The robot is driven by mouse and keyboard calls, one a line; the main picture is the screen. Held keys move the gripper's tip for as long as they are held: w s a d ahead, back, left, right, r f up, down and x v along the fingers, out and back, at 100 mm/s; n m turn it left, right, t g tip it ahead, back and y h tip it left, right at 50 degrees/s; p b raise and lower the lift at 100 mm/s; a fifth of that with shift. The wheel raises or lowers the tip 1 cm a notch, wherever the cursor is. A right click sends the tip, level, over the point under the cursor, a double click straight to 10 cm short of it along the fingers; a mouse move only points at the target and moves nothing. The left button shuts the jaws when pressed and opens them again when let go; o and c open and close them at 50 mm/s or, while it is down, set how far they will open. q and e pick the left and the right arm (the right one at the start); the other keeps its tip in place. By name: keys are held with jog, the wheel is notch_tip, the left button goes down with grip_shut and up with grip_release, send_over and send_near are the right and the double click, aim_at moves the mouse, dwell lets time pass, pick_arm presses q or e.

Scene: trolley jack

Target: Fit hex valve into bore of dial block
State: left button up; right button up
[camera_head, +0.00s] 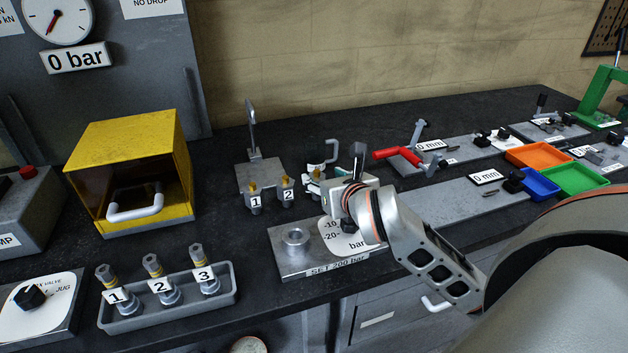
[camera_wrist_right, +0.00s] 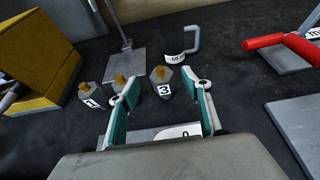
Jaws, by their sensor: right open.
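The dial block (camera_head: 290,262) is a grey plate on the bench, with a raised round bore (camera_head: 295,238) and a dial label partly hidden by my right gripper. Hex valves 1 (camera_head: 255,201) and 2 (camera_head: 286,191) stand upright behind it, grey with brass tops. Valve 1 also shows in the wrist view (camera_wrist_right: 89,97). Hex valve 3 (camera_wrist_right: 161,84) stands between my fingertips as seen in the wrist view; any contact is unclear. The valve beside it is partly covered by the left finger. My right gripper (camera_head: 335,180) is open and empty above the block's back edge. My left gripper is out of view.
A grey tray (camera_head: 190,312) holds three numbered cylinders at front left. A yellow box (camera_head: 125,165) stands behind it. A plate with an upright post (camera_head: 258,170) and a mug-like handled item (camera_wrist_right: 177,52) stand behind the valves. A red-handled tool (camera_head: 397,153) lies right.

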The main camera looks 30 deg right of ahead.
aim_at(318, 175)
jog(key=shift+f+x, duration=0.1)
jog(key=shift+x, duration=1.5)
jog(key=shift+f+x, duration=0.15)
jog(key=shift+x, duration=1.45)
jog(key=shift+s+r, duration=0.1)
grip_shut()
